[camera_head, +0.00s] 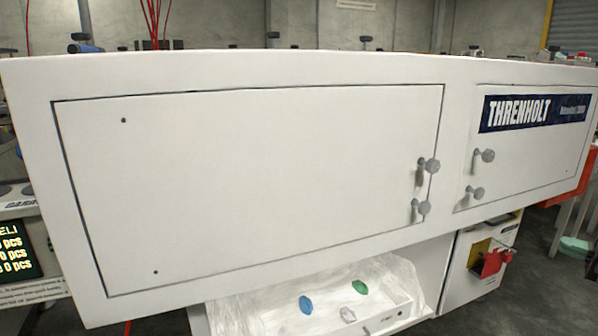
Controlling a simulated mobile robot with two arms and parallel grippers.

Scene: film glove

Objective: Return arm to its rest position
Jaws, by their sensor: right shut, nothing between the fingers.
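Neither of my grippers and no part of my arms can be made out in the head view. A large white machine housing (250,68) fills most of the view. Its wide left door panel (250,180) is closed, with two grey knobs (425,187) at its right edge. A smaller right door panel (530,155) is also closed, with two knobs of its own and a dark blue THRENHOLT label (535,112).
Below the housing is a white tray (385,318) with clear film; blue (305,304), green (360,287) and pale pieces lie there. A red holder (490,262) juts out at lower right. A dark display (15,245) stands at left. Grey floor (535,250) shows at right.

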